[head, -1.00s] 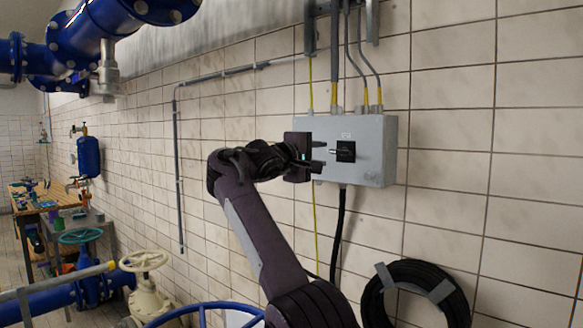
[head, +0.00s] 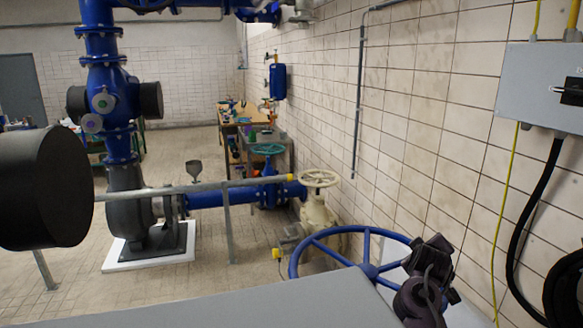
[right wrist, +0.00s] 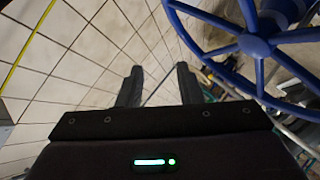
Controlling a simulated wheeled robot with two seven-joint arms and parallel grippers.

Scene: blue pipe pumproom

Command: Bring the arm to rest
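My right arm (head: 428,285) is drawn in low at the bottom right of the head view, in front of the large blue handwheel (head: 370,271). In the right wrist view, my right gripper (right wrist: 160,70) has its two fingers apart with nothing between them. The blue handwheel also shows at the upper right of that view (right wrist: 256,45), beyond the right finger. The grey switch box (head: 540,85) with its black rotary switch (head: 572,92) is on the wall at the right edge of the head view, well clear of the arm. My left gripper is not in view.
A cream valve wheel (head: 320,179) and a teal one (head: 268,150) stand beyond the blue handwheel. A grey handrail (head: 200,187) crosses the left half. Black hose (head: 565,285) hangs at the lower right.

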